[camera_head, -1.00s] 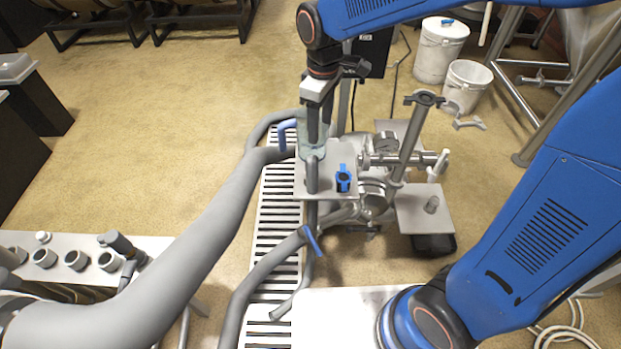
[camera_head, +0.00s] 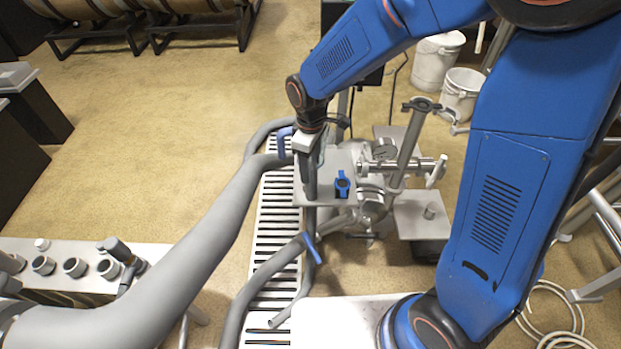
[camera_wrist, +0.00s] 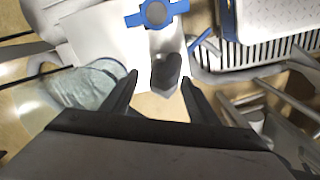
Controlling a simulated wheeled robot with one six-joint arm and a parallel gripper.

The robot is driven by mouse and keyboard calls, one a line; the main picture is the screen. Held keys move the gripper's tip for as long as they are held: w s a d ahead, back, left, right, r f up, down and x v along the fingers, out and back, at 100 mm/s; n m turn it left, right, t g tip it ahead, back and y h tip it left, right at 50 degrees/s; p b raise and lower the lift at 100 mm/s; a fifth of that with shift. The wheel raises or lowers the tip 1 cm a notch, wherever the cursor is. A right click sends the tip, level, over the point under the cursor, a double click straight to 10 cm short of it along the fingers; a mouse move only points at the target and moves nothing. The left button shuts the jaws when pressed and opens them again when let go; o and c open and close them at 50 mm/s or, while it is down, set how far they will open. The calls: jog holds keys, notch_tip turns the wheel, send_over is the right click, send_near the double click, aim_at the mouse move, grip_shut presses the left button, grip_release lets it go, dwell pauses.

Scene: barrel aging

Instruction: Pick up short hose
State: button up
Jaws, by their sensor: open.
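A dark grey, tube-like piece (camera_wrist: 167,70) lies between and just beyond my fingertips in the wrist view, beside the pale plate; it looks like the short hose, but I cannot be sure. In the head view, a grey upright tube (camera_head: 310,190) stands at the plate's left edge, directly under my gripper (camera_head: 308,165). My gripper also shows in the wrist view (camera_wrist: 160,80), with its fingers apart on either side of the grey piece. Contact cannot be told. The arm and fingers hide part of the tube in the head view.
A pale plate (camera_head: 340,163) carries a blue clamp (camera_head: 343,184). A steel pipe and valve assembly (camera_head: 400,165) stands close on the right. Thick grey hoses (camera_head: 190,262) run along the left over a slatted drain (camera_head: 275,225). A translucent greenish object (camera_wrist: 90,88) is left of my fingers.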

jog(key=shift+s+f, duration=0.15)
jog(key=shift+f, duration=2.7)
jog(key=c, duration=1.4)
